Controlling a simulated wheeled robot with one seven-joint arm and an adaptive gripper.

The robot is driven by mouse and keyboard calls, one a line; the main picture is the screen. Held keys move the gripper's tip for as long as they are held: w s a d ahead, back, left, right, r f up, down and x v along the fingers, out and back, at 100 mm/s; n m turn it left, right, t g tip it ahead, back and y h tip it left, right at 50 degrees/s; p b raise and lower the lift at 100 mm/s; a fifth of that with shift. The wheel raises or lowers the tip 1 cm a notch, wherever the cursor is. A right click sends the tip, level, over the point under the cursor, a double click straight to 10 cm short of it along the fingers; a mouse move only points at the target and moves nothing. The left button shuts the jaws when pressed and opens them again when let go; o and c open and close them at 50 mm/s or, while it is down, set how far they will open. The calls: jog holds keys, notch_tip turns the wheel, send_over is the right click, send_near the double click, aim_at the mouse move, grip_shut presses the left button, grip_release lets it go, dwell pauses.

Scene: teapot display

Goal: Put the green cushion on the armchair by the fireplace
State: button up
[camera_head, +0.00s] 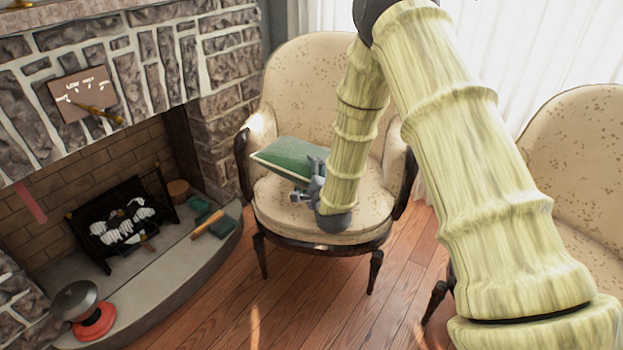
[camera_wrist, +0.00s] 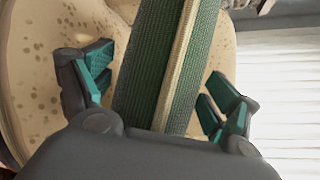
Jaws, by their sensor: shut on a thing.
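The green cushion (camera_head: 297,157) has a pale edge band and is tilted over the seat of the armchair by the fireplace. I cannot tell whether it touches the seat. This armchair (camera_head: 308,65) is cream with brown specks and dark wooden legs. My gripper (camera_head: 312,182) is at the cushion's right end, low over the seat, and is shut on the cushion. In the wrist view, the cushion (camera_wrist: 178,60) stands edge-on between the teal-padded fingers of my gripper (camera_wrist: 160,88), with chair fabric behind. My arm hides part of the seat and backrest.
A stone fireplace (camera_head: 215,65) stands at the left, with a log grate (camera_head: 125,225) and a raised hearth (camera_head: 175,265). A red and dark object (camera_head: 90,315) sits on the hearth's front. A second cream armchair (camera_head: 580,140) is at the right. Wooden floor (camera_head: 290,315) is clear in front.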

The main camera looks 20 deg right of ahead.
jog(key=w, duration=0.1)
jog(key=w+d, duration=0.1)
jog(key=w, duration=0.1)
jog(key=w+d, duration=0.1)
jog(key=shift+w+d+f, duration=0.1)
jog(key=shift+w+f, duration=0.2)
jog(key=shift+f+b, duration=0.5)
jog(key=shift+f, duration=1.3)
jog(key=o, duration=1.2)
jog(key=s, duration=0.4)
jog(key=s+r, duration=0.1)
jog(key=s, duration=0.3)
jog(key=s+r+p, duration=0.1)
jog(key=s, duration=0.3)
jog(key=shift+a+r, duration=0.15)
jog(key=shift+a, duration=0.1)
